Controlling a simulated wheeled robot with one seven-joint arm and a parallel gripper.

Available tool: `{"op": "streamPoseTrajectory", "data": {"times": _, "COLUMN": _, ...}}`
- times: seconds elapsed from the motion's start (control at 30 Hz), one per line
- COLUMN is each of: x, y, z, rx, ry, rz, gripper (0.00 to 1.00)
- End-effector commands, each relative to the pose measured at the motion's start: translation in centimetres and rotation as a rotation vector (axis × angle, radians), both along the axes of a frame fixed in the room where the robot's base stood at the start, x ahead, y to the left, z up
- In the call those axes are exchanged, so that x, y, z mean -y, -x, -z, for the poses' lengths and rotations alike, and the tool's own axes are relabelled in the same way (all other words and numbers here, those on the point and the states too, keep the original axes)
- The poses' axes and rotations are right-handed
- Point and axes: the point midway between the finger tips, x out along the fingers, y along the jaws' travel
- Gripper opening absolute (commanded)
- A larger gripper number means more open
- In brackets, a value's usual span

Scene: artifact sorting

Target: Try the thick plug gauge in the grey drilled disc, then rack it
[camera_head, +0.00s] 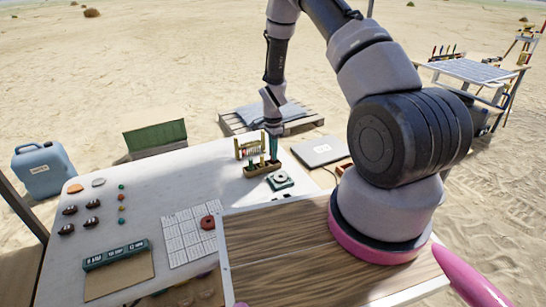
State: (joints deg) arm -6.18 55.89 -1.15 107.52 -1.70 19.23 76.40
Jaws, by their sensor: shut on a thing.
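My gripper (272,130) points down at the far right of the table, shut on a slim dark teal piece, the plug gauge (273,148). The gauge is upright, and its lower end is at the right end of a small wooden rack (258,171). I cannot tell whether it is seated in the rack or just above it. Shorter yellowish pegs stand in the rack to its left. The grey drilled disc (280,177) lies on a teal block, just in front and to the right of the rack, with nothing standing in its hole.
Close behind the rack stands a small frame with coloured beads (250,149). A reddish ring (208,222) lies on a gridded sheet (186,237). Dark pieces, discs and a labelled teal box (115,254) are at left. The table's middle is clear.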

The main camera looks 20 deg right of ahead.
Motion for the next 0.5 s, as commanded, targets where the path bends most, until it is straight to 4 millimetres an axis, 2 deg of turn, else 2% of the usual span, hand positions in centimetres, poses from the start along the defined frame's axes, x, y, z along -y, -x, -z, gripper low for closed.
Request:
{"op": "streamPoseTrajectory", "data": {"times": 0.3, "x": -0.1, "y": -0.1, "z": -6.4, "rx": 0.004, "ry": -0.001, "rz": 0.000, "gripper": 0.00}}
{"op": "streamPoseTrajectory", "data": {"times": 0.4, "x": -0.1, "y": 0.3, "z": -7.6, "rx": 0.001, "ry": -0.002, "rz": -0.001, "gripper": 0.00}}
{"op": "streamPoseTrajectory", "data": {"times": 0.5, "x": -0.3, "y": 2.1, "z": -7.8, "rx": -0.003, "ry": -0.010, "rz": -0.002, "gripper": 0.00}}
